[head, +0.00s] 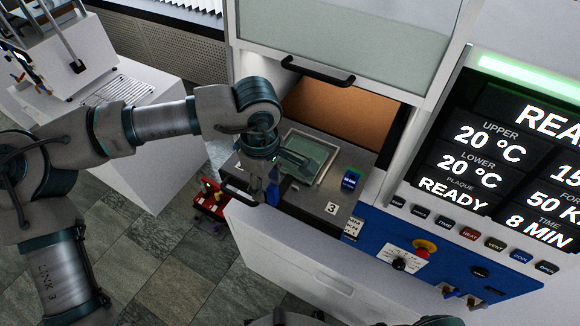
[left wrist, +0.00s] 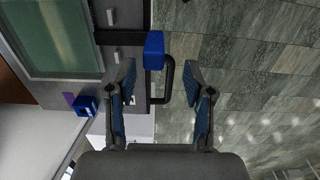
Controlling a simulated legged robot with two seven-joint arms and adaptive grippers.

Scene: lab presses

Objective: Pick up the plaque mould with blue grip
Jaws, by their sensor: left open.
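The plaque mould, a grey metal plate with a pale green square panel (head: 308,155), lies flat at the open front of the press. It also shows in the left wrist view, with its green panel (left wrist: 58,38) at upper left. A blue grip (left wrist: 154,50) and a black bar handle (left wrist: 170,84) stick out at the plate's edge. My left gripper (head: 265,192) is over the plate's left front edge, pointing down. In the left wrist view its open fingers (left wrist: 164,82) stand either side of the bar handle, with the blue grip just beyond, nearer the left fingertip. The gripper looks empty.
A second blue block (head: 351,180) sits on the right side, near the label 3. The raised press door has a black handle (head: 318,72). A blue control panel (head: 450,262) and display stand right. A red crate (head: 211,205) is on the floor; a white bench is left.

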